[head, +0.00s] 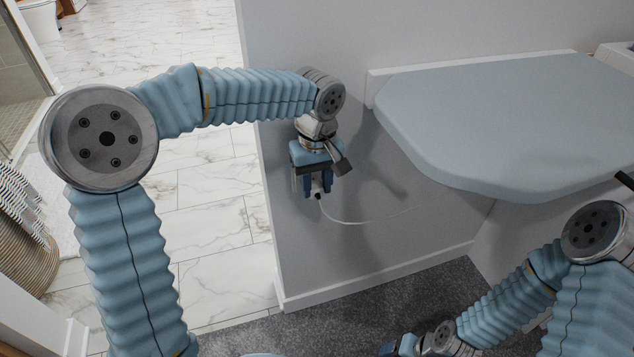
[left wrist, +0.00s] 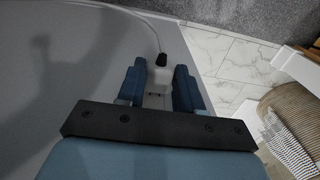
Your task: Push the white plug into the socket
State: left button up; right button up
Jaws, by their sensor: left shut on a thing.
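My left gripper (head: 318,190) is low in front of the grey wall, fingers pointing down in the head view. It is shut on the white plug (left wrist: 161,76), which sits between the two fingers in the left wrist view. The plug's black cable end (left wrist: 162,59) points away from the wrist, and a thin white cable (head: 350,222) runs from it to the right along the wall. Small dark marks show between the fingers, but I cannot tell whether they belong to the plug or the socket. I cannot make out the socket clearly. My right gripper is barely in view at the bottom edge.
A pale blue padded top (head: 520,120) juts out to the right of my left gripper. The grey wall (head: 370,250) ends at a corner on the left, with open marble floor (head: 215,210) beyond. A woven basket (head: 25,240) stands at far left.

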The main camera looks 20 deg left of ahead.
pick_arm(q)
jog(key=shift+w+a, duration=0.25)
jog(key=shift+w, duration=0.1)
jog(key=o, duration=1.1)
